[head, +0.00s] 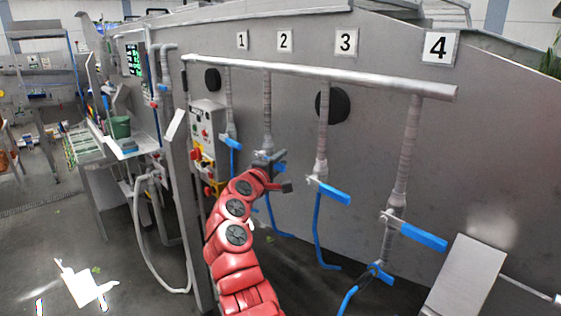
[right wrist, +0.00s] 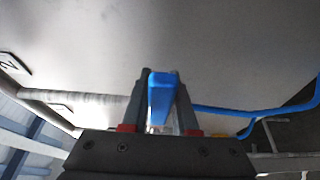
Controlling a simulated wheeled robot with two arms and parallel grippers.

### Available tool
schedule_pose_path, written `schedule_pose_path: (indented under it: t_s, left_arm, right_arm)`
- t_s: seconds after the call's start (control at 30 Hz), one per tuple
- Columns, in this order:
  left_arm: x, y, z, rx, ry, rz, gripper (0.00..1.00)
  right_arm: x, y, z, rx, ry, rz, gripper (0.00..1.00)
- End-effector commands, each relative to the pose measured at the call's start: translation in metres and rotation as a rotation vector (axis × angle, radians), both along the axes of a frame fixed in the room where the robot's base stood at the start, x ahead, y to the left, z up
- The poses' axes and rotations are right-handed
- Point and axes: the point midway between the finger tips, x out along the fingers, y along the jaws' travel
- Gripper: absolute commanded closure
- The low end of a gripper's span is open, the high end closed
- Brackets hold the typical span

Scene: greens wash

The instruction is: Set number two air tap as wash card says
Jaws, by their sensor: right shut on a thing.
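The number two air tap (head: 267,154) hangs on a ribbed drop pipe below the "2" label (head: 285,41). My right gripper (head: 275,168) is at this tap and partly hides it. In the right wrist view, its two fingers are shut on the blue tap lever (right wrist: 161,92), one on each side. The lever's blue end also shows beside the gripper in the head view (head: 281,167). The exact angle of the lever is hard to tell. My left gripper is not in view. I cannot make out a wash card.
The tap one lever (head: 233,143), tap three lever (head: 334,193) and tap four lever (head: 423,237) are blue and point right. A horizontal pipe (head: 380,83) runs above. A control box (head: 208,140) stands left of the taps. Blue hoses (head: 319,240) hang below. A tilted grey panel (head: 468,275) is at lower right.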

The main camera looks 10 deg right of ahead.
Motion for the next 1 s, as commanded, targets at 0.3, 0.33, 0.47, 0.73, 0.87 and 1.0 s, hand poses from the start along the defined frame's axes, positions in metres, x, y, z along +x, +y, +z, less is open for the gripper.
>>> schedule_pose_path:
  t_s: [0.3, 0.33, 0.47, 0.73, 0.87, 1.0]
  left_arm:
    - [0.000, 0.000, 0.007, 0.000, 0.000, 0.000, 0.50]
    - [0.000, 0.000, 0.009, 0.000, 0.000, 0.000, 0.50]
    - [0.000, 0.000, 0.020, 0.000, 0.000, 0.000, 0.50]
    - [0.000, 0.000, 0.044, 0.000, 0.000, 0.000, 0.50]
    - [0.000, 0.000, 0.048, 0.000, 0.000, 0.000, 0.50]
    - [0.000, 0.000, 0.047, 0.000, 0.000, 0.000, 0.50]
  right_arm:
    - [0.000, 0.000, 0.004, -0.017, 0.026, 0.000, 1.00]
    - [0.000, 0.000, 0.005, -0.023, 0.034, 0.000, 1.00]
    - [0.000, 0.000, 0.011, -0.060, 0.085, -0.001, 1.00]
    - [0.003, 0.001, 0.027, -0.182, 0.251, -0.001, 1.00]
    - [0.005, 0.004, 0.032, -0.242, 0.335, 0.002, 1.00]
    - [0.007, 0.004, 0.034, -0.288, 0.397, -0.001, 1.00]
